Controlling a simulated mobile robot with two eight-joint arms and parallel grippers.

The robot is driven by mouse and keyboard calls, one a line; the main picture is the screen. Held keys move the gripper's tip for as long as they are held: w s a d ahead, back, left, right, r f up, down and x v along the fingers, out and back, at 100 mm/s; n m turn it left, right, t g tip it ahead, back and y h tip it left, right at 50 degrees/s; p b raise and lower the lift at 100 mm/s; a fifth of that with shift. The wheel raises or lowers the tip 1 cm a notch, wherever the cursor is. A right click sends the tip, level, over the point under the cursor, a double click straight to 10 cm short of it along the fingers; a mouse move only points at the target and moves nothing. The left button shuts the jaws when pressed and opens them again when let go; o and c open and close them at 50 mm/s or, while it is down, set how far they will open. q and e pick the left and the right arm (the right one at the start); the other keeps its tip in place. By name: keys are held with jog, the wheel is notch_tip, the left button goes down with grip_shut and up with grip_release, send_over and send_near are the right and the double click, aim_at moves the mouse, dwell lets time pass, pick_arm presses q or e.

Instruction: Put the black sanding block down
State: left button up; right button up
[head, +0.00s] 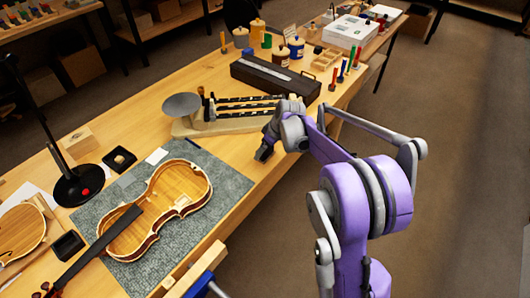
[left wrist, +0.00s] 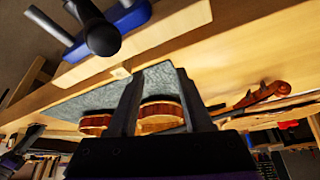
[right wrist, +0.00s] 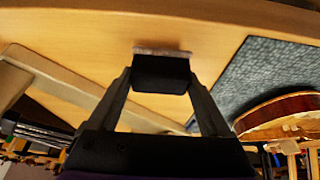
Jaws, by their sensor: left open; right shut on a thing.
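The black sanding block (right wrist: 161,75) is between the fingertips of my right gripper (right wrist: 160,84) in the right wrist view. It has a thin greyish layer along its far edge. My right gripper (head: 264,152) is shut on it, over the bare bench between the grey mat and the front edge in the head view. I cannot tell whether the block touches the wood. My left gripper (left wrist: 158,75) is open and empty in the left wrist view, in front of the bench edge. It is outside the head view.
The grey mat (head: 232,190) bears an open violin body (head: 170,195). A balance scale (head: 182,106) stands behind my right gripper. A long black case (head: 275,76) lies further back. A blue clamp (head: 200,285) is at the front edge. Bare wood surrounds the right gripper.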

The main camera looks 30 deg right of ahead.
jog(key=shift+f, duration=0.85)
pick_arm(q)
jog(key=shift+f, duration=0.15)
pick_arm(e)
jog(key=shift+f, duration=0.1)
jog(key=o, duration=1)
